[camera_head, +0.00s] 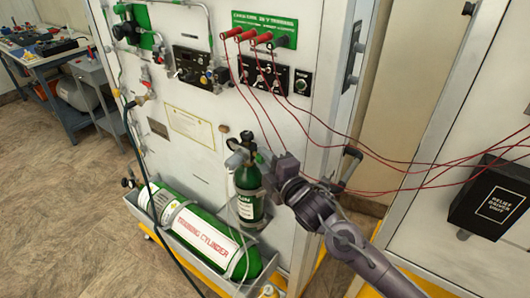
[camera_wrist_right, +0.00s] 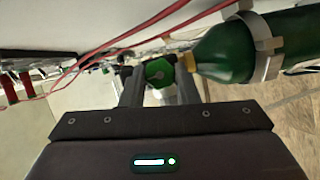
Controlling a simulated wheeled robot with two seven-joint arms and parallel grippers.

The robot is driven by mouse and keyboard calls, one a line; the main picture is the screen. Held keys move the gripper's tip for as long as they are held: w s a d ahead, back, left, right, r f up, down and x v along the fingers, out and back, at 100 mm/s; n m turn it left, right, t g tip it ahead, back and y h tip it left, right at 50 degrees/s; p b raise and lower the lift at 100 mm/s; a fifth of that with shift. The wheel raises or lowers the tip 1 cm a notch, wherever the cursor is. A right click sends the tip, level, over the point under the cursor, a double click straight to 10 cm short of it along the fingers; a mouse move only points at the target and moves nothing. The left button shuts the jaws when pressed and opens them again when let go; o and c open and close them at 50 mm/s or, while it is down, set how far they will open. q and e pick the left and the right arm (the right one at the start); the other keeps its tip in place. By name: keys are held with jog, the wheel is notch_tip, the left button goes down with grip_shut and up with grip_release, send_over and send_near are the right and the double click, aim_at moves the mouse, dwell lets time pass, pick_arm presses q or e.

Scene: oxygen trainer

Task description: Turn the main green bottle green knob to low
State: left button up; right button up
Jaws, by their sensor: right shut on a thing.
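The upright green bottle (camera_head: 248,188) stands strapped against the white panel, above the tray, in the head view. It shows in the right wrist view (camera_wrist_right: 232,52) at upper right, with a brass-coloured neck. The green knob (camera_wrist_right: 158,72) sits between the fingers of my right gripper (camera_wrist_right: 160,85) in the right wrist view. In the head view my right gripper (camera_head: 265,160) is at the bottle's top from the right, and it hides most of the knob there. The right gripper is shut on the green knob. My left gripper is not in view.
A large green training cylinder (camera_head: 190,228) lies in a grey tray (camera_head: 270,240) below. A black box (camera_head: 492,203) is at the right.

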jog(key=shift+m+p, duration=0.5)
jog(key=o, duration=1)
jog(key=shift+b+v, duration=1.1)
jog(key=shift+v, duration=2.8)
jog(key=shift+r, duration=0.1)
